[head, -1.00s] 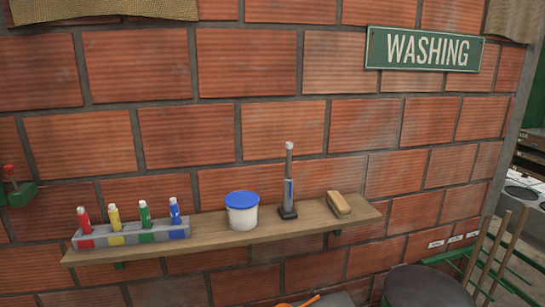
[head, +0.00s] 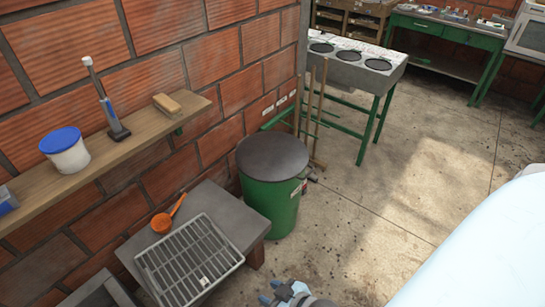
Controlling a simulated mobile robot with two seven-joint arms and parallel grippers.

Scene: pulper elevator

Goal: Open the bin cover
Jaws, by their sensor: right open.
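A green bin (head: 270,204) stands on the floor against the brick wall, near the middle of the head view. Its dark grey round cover (head: 272,156) lies flat on top and is shut. A small label is on the bin's right side. My right gripper (head: 272,293) shows at the bottom edge, below and in front of the bin. It is open, apart from the bin, and partly cut off by the frame. My left gripper is not in view.
A low grey table (head: 226,208) with a metal rack (head: 190,262) and an orange scoop (head: 167,216) stands left of the bin. Wooden-handled tools (head: 318,115) lean behind it. A wall shelf (head: 110,150) is above left. The floor (head: 375,215) to the right is clear.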

